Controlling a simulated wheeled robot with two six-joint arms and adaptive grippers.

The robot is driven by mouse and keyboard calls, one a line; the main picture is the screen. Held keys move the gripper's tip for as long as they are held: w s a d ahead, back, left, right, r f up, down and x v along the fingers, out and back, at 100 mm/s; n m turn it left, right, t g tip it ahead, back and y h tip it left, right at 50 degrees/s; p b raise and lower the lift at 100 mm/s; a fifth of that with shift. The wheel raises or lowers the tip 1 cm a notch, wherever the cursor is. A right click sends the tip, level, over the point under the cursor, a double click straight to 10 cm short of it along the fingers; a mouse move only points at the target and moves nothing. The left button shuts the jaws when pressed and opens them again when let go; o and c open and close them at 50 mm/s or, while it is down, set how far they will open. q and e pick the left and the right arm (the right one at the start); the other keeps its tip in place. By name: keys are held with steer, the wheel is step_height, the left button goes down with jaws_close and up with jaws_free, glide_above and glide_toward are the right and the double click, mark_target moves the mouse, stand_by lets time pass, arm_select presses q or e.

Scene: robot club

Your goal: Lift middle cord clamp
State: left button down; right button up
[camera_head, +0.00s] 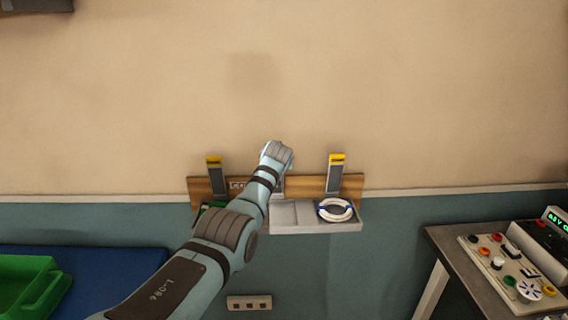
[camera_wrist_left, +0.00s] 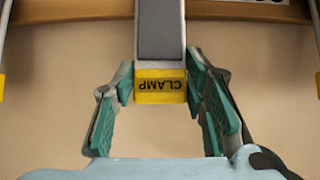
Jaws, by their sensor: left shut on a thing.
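The middle cord clamp (camera_wrist_left: 161,50) is a grey bar with a yellow end labelled CLAMP, in the left wrist view. My left gripper (camera_wrist_left: 160,88) is shut on its yellow end, with one green finger pad at each side. In the head view my left arm reaches to the wooden board (camera_head: 305,186) on the wall, and my wrist hides the gripper and most of the middle clamp. A left clamp (camera_head: 215,178) and a right clamp (camera_head: 334,175) with yellow tops stand upright on the board. My right gripper is not in view.
A grey tray (camera_head: 285,228) below the board holds a coiled white and blue cord (camera_head: 336,209). A control panel (camera_head: 506,265) sits on a table at the right. A green bin (camera_head: 28,285) rests on a blue surface at the left. The wall above is bare.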

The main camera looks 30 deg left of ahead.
arm_select(q)
steer(key=shift+w+a+r, duration=0.1)
steer(key=shift+w+r, duration=0.05)
steer(key=shift+r, duration=0.45)
steer(key=c, duration=1.3)
jaws_free()
steer(key=o, duration=0.3)
steer(key=shift+f, duration=0.15)
steer(key=shift+o, duration=0.2)
steer(key=shift+w+f, duration=0.1)
steer(key=shift+f, duration=0.15)
steer(key=v, duration=1.2)
steer(key=shift+a+f, duration=0.1)
